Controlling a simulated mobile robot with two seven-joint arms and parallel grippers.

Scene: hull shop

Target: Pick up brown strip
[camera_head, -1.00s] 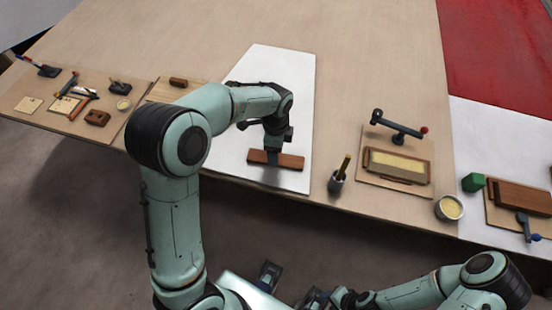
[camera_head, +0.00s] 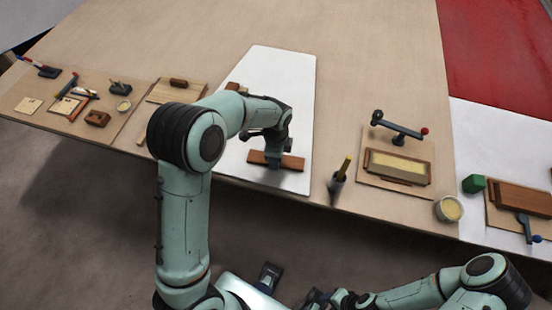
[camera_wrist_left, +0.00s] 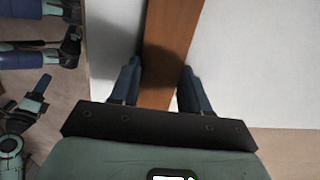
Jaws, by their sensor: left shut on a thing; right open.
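The brown strip (camera_head: 292,162) lies near the front edge of a white panel (camera_head: 300,100) on the workbench. My left gripper (camera_head: 272,161) points down at the middle of the strip and is shut on it. In the left wrist view the strip (camera_wrist_left: 170,45) runs between the two fingers of the left gripper (camera_wrist_left: 161,90). The fingers hide part of the strip in the head view; whether it is clear of the panel I cannot tell. My right gripper (camera_head: 316,297) is open, low in front of the bench, away from the strip.
A dark cup with a yellow-handled tool (camera_head: 338,183) stands right of the panel. Small tools lie at the left.

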